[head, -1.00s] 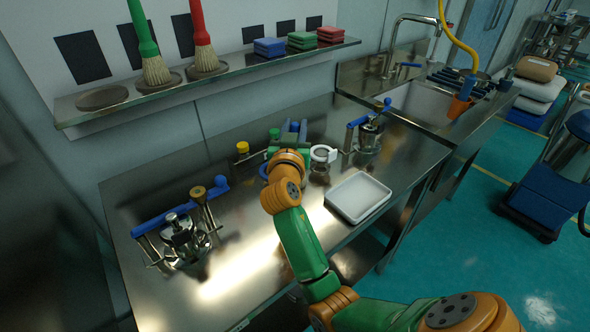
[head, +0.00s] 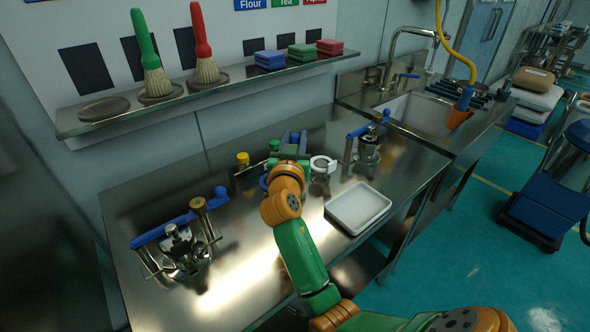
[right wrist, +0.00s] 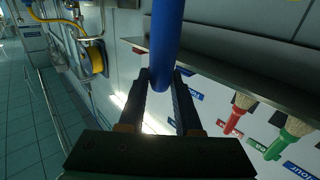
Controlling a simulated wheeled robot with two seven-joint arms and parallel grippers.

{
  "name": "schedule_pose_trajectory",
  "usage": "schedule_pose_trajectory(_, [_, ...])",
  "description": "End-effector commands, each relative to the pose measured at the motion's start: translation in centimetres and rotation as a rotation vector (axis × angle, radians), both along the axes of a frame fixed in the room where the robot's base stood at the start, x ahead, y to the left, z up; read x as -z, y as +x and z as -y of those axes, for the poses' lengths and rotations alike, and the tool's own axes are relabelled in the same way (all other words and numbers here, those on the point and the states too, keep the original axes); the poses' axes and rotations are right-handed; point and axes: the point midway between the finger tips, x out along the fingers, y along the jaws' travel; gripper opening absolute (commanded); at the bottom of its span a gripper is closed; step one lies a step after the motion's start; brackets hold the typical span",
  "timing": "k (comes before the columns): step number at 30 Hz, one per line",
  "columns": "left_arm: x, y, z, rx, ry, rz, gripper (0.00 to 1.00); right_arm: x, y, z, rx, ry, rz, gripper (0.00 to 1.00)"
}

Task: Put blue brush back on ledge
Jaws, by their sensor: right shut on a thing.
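My right gripper (head: 293,140) is above the steel counter, with its arm reaching in from the lower right. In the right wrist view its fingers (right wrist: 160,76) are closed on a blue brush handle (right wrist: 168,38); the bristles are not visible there. In the head view my own wrist largely hides the held brush. The wall ledge (head: 235,83) is beyond the gripper. On it, a green brush (head: 150,72) and a red brush (head: 202,50) stand bristles down on round pads. A third round pad (head: 103,108) at the left is bare. My left gripper is not visible.
Blue, green and red sponge stacks lie on the ledge's right part, the blue one (head: 270,60) nearest the brushes. The counter holds a clamp assembly (head: 180,250), a white tray (head: 357,208) and a yellow-capped item (head: 243,158). A sink (head: 420,112) is at the right.

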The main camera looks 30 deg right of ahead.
Motion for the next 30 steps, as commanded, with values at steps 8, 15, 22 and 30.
schedule_pose_trajectory(8, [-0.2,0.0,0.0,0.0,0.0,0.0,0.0,-1.4,-1.7,0.1,0.001,0.007,-0.004,0.0])
schedule_pose_trajectory(15, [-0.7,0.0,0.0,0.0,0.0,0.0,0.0,-4.9,-8.2,0.7,0.002,0.004,0.001,0.0])
schedule_pose_trajectory(22, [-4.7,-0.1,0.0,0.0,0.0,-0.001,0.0,-8.1,-12.1,1.0,0.007,0.006,-0.012,0.0])
schedule_pose_trajectory(30, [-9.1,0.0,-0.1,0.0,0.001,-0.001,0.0,-8.4,-13.6,1.1,0.004,0.003,-0.007,0.0])
